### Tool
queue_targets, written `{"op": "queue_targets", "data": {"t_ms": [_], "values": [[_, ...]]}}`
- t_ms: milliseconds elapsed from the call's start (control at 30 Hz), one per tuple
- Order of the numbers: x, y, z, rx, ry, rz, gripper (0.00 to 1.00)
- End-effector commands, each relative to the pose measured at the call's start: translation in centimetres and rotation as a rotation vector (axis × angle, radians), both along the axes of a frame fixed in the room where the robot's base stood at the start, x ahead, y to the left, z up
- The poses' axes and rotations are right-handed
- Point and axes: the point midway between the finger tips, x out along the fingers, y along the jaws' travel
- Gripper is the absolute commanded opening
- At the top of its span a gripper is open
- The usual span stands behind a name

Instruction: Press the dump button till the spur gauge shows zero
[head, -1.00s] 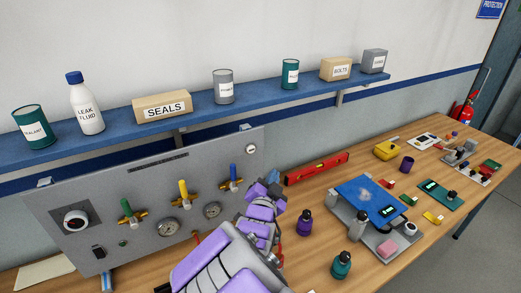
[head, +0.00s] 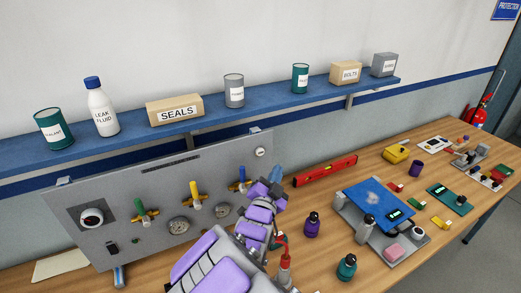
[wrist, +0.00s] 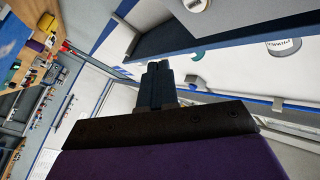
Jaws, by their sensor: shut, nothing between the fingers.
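The grey test panel (head: 90,230) leans at the left of the bench. It bears a green-handled valve (head: 139,204), a yellow-handled valve (head: 195,190) and a blue-handled valve (head: 242,176). I cannot tell which is the dump button or the spur gauge. My gripper (head: 276,172) is shut and empty at the panel's right edge; its fingers show in the wrist view (wrist: 159,78).
A blue shelf (head: 220,116) with cans, boxes and a bottle runs above the panel. A red level (head: 325,171), a purple bottle (head: 312,225), a teal bottle (head: 347,268) and a blue-topped fixture (head: 378,200) stand right of my arm.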

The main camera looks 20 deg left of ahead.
Motion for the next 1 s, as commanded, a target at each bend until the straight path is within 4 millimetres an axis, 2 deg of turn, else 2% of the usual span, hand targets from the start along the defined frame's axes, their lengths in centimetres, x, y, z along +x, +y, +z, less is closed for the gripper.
{"op": "queue_targets", "data": {"t_ms": [200, 433, 1000], "values": [[1.8, 2.5, 0.3, -0.001, 0.0, 0.003, 0.0], [3.3, 4.3, 0.0, 0.0, 0.002, 0.003, 0.0], [4.1, 5.1, 0.0, 0.0, -0.001, 0.002, 0.0]]}}
